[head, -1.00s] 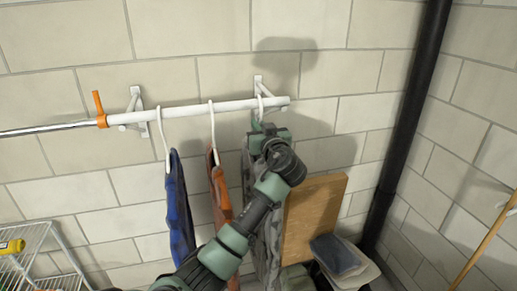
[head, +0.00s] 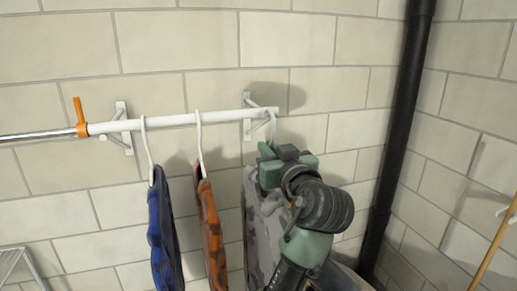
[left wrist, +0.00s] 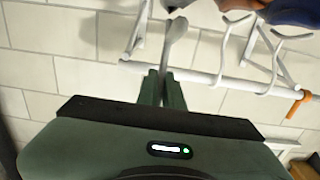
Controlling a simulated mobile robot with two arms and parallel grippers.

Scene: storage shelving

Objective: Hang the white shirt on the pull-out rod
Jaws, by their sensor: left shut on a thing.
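The rod (head: 180,119) is a white tube on wall brackets, with a chrome section and an orange lever (head: 81,118) at its left. My left gripper (head: 268,152) is shut on a white hanger (head: 272,127) just below the rod's right end. The hanger's hook is beside the rod tip; I cannot tell if it rests on the rod. A grey-white mottled shirt (head: 256,235) hangs below my gripper, partly hidden by my arm. In the left wrist view my closed fingers (left wrist: 162,88) are near the rod (left wrist: 210,78). The right gripper is not in view.
A blue shirt (head: 163,230) and an orange-brown shirt (head: 210,230) hang on white hangers from the rod, left of my gripper. A black pipe (head: 400,140) runs down the wall corner at the right. A wire rack (head: 20,265) shows at lower left.

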